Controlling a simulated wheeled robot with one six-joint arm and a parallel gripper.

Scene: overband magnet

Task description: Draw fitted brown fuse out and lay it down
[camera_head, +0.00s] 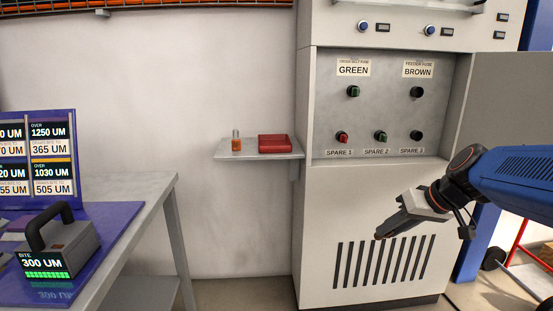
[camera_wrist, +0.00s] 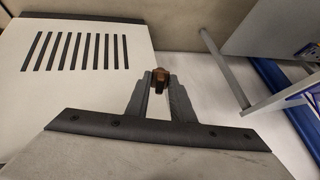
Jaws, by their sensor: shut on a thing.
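My gripper (camera_wrist: 160,84) is shut on a small brown fuse (camera_wrist: 160,76) held at the fingertips. In the head view my gripper (camera_head: 384,232) is in front of the cabinet's vent slots, below the fuse panel, with the fuse's brown end barely showing at its tip. The socket under the BROWN label (camera_head: 417,92) looks dark and empty. A green fuse (camera_head: 353,91) sits under the GREEN label. Spare 1 holds a red fuse (camera_head: 341,137) and Spare 2 a green one (camera_head: 380,136). Spare 3 (camera_head: 416,136) looks dark.
A wall shelf (camera_head: 225,157) left of the cabinet holds a red tray (camera_head: 274,144) and a small orange-filled bottle (camera_head: 236,143). A grey table (camera_head: 150,188) with a BITE meter (camera_head: 58,246) stands at left. The cabinet door (camera_head: 505,105) stands open at right.

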